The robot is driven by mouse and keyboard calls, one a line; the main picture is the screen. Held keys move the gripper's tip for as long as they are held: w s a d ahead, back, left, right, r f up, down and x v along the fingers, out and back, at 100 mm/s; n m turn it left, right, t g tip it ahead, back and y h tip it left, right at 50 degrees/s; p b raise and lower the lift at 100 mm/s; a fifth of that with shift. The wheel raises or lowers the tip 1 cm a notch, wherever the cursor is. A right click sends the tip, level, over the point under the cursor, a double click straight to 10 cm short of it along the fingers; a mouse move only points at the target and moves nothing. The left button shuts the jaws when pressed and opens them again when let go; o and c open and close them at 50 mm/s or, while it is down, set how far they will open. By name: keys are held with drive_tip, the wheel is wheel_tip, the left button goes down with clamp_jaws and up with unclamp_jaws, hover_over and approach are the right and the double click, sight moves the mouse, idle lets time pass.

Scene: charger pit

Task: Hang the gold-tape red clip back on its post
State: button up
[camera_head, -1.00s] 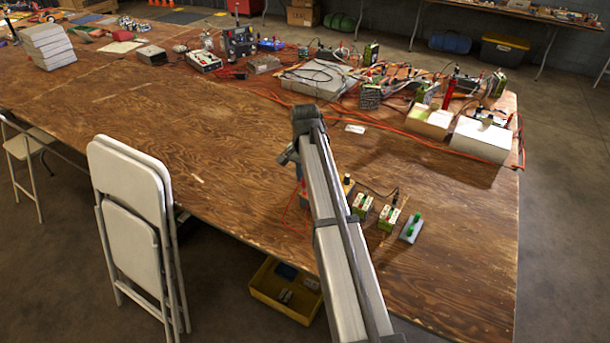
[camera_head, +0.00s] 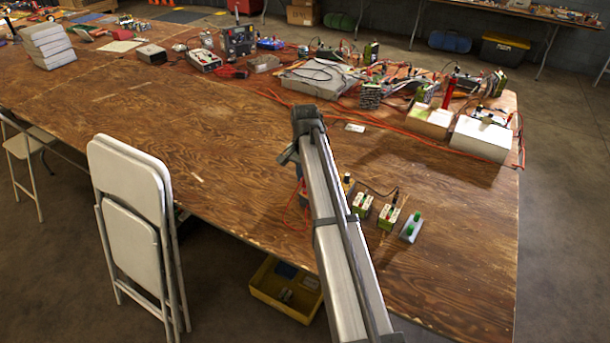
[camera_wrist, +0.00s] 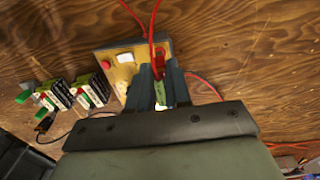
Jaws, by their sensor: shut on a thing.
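In the wrist view my gripper (camera_wrist: 160,88) is shut on the red clip (camera_wrist: 158,55), which shows only as a narrow red piece between the fingers. A red cable (camera_wrist: 152,18) runs up from it. I cannot make out the gold tape. The fingers are over the near edge of a tan board (camera_wrist: 122,70) that carries a red switch and a white part. A small green piece shows low between the fingers; I cannot tell what it belongs to. The post is not clearly visible. In the head view my arm hides the gripper and most of the board.
Two green-and-white battery blocks (camera_head: 388,216) stand right of my arm, with a grey block with green knobs (camera_head: 410,228) beyond them. They also show at the left of the wrist view (camera_wrist: 90,90). Cables and devices crowd the table's far side. Bare wood (camera_head: 240,150) lies to the left.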

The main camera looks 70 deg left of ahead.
drive_tip(key=o, duration=0.9)
drive_tip(key=shift+o, duration=0.9)
drive_tip(key=shift+r, duration=3.75)
